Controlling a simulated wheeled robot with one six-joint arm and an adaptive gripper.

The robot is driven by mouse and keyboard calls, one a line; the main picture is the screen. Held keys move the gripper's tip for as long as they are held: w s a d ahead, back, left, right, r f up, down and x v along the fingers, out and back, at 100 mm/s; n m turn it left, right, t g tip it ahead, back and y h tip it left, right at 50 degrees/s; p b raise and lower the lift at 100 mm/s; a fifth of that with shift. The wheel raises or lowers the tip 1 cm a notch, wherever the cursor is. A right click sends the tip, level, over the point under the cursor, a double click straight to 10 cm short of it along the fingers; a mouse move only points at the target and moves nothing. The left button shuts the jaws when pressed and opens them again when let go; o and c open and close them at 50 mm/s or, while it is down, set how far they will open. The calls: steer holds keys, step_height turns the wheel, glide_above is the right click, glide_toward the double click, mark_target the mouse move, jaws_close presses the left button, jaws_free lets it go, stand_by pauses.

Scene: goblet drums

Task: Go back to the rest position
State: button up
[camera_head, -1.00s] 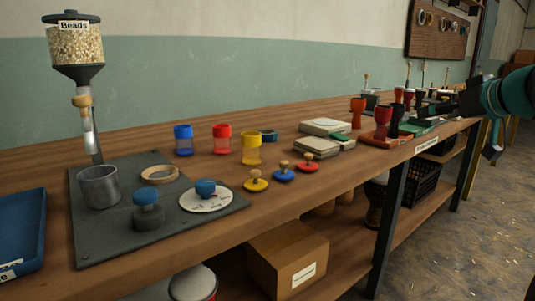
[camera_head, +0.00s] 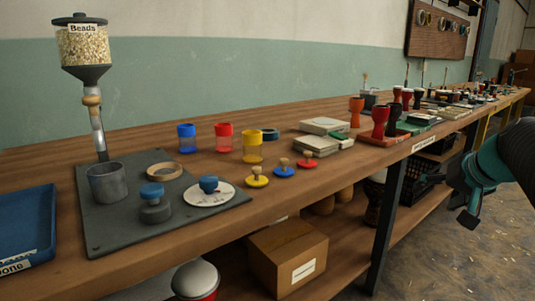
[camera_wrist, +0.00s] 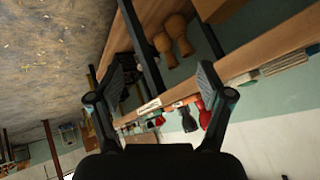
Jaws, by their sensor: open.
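My gripper (camera_wrist: 162,85) is open and empty in the wrist view, its two dark fingers spread wide apart. The workbench edge and shelf show tilted beyond the fingers. In the head view my teal and black arm is at the right, over the floor in front of the workbench (camera_head: 340,165). Red and orange goblet drums, including a red one (camera_head: 380,122) and an orange one (camera_head: 356,109), stand on the bench left of my arm, apart from it.
A grey board (camera_head: 110,235) carries a metal cup (camera_head: 107,183), with a bead dispenser (camera_head: 84,48) behind it. A blue tray (camera_head: 25,232) lies far left. A cardboard box (camera_head: 287,258) and black crate (camera_head: 418,190) sit below the bench. The floor at right is clear.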

steer(key=s+a+f+n+g+p, duration=0.1)
steer(key=s+a+f, duration=0.4)
steer(key=s+a, duration=0.5)
steer(key=s+a+f+n+g+p, duration=0.2)
steer(key=s+a+f, duration=0.4)
steer(key=s+a, duration=0.4)
steer(key=shift+s+n+h+p, duration=0.3)
steer(key=shift+n+h+p, duration=0.15)
steer(key=shift+n, duration=0.35)
steer(key=shift+a, duration=0.1)
